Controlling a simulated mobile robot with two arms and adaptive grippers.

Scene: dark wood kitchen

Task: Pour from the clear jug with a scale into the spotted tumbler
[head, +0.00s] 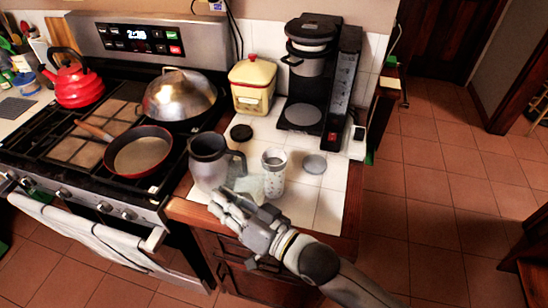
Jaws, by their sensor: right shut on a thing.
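The spotted tumbler (273,176), pale with small dots, stands upright on the white tiled counter. The clear jug (249,186) is a faint, see-through shape just left of the tumbler, partly hidden by my gripper. Its scale, its contents and its exact tilt cannot be made out. My right gripper (232,201) reaches in from the lower right and is shut on the jug near the counter's front edge. Whether the jug touches the tumbler cannot be told. My left gripper is not in view.
A grey pitcher (209,163) stands close behind and left of my right gripper. A black disc (241,132) and a grey disc (314,164) lie on the counter. Behind are a yellow canister (252,88) and a coffee maker (305,85). The stove holds a pan (140,153).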

